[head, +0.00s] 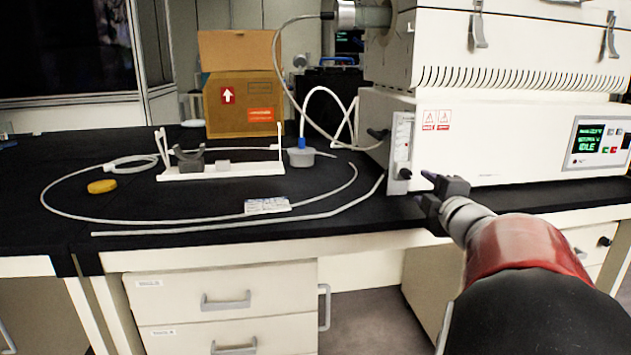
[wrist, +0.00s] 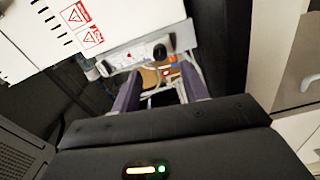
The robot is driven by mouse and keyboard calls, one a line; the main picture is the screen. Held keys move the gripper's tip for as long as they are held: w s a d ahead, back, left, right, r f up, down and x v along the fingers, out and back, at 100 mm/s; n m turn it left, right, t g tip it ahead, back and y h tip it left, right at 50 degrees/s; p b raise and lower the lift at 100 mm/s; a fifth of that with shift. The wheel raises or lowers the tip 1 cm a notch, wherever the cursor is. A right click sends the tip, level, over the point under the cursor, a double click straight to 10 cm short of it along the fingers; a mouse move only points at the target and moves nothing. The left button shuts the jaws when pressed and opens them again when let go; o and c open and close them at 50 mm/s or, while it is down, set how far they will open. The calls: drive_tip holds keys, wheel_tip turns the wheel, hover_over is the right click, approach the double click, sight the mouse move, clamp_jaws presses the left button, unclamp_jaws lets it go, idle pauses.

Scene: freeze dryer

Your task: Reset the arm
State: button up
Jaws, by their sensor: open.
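My arm reaches in from the lower right of the head view. My gripper (head: 428,187) is at the front edge of the black bench, in front of the white freeze dryer (head: 480,150). In the wrist view the two dark fingers of my gripper (wrist: 158,90) stand apart with nothing held between them. Beyond them are the machine's side panel (wrist: 125,55) with a black knob (wrist: 160,52) and, farther off, part of the cardboard box.
A cardboard box (head: 240,105), a white stand (head: 220,171), a yellow cap (head: 102,186), a flask-like vessel (head: 300,157) and long white tubing (head: 200,229) are on the bench. Drawers (head: 215,290) are below. A lit display (head: 590,140) is on the machine's front.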

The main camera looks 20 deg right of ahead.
drive_tip(key=s+a+f+m+g+y, duration=0.1)
drive_tip(key=s+a+f+m+g, duration=0.3)
drive_tip(key=a, duration=0.6)
drive_tip(key=s+a+f+m+g+y, duration=0.2)
drive_tip(key=s+a+f+m+g, duration=0.2)
drive_tip(key=s+a+f, duration=0.3)
drive_tip(key=s+a+f+m+g+y, duration=0.1)
drive_tip(key=s+a+f+m+g, duration=0.2)
drive_tip(key=a, duration=1.2)
drive_tip(key=s+f+m, duration=0.3)
drive_tip(key=s, duration=0.3)
drive_tip(key=shift+s+a+g, duration=0.25)
drive_tip(key=shift+g, duration=0.15)
